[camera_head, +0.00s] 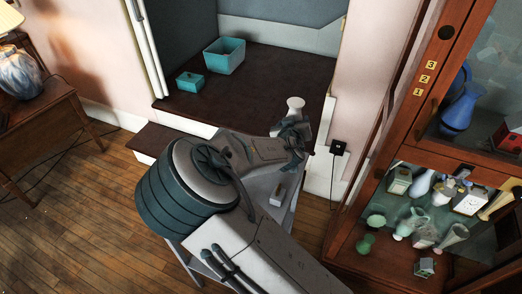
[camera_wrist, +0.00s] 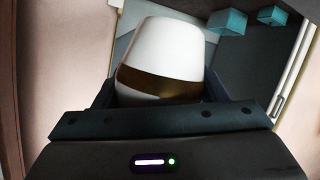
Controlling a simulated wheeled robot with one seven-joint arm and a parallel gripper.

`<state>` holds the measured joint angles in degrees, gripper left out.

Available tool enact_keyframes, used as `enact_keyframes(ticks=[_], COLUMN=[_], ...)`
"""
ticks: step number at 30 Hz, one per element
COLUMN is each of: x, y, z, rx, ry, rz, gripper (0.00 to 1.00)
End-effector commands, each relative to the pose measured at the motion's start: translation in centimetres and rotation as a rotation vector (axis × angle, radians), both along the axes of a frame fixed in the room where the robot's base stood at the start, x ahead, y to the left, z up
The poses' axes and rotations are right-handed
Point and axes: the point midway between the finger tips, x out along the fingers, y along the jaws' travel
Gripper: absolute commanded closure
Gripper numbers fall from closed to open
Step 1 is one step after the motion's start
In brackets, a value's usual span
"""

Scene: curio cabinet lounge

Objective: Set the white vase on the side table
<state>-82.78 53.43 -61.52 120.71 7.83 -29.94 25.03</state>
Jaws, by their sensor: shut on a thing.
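The white vase (camera_head: 295,103) shows its pale flared top just beyond my gripper (camera_head: 295,127) in the head view. In the wrist view the white vase (camera_wrist: 165,48) is large, with a gold-brown band, between the two dark fingers. My gripper is shut on it. The arm hides most of the vase's body in the head view. A small grey table (camera_head: 286,213) stands below my arm, largely covered by it. A wooden table (camera_head: 48,118) stands at the far left. I cannot tell for sure which one is the side table.
A small white box (camera_head: 281,190) lies on the grey table. A glass cabinet (camera_head: 408,100) full of ornaments stands right. A blue-white lamp (camera_head: 18,73) is left.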

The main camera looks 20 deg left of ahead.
Motion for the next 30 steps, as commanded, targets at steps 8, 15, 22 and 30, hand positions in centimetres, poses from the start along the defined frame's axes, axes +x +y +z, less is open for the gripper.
enact_keyframes(ticks=[8,15,22,30], x=[-1.7,-2.4,-2.5,-2.5], y=[4.8,7.0,7.1,7.1], z=[-3.1,-4.5,-6.6,-8.6], rx=[-0.003,0.000,-0.003,0.002], ry=[-0.003,-0.002,-0.002,-0.002], rz=[0.000,-0.004,-0.005,-0.004], gripper=[0.71,0.71,0.71,0.71])
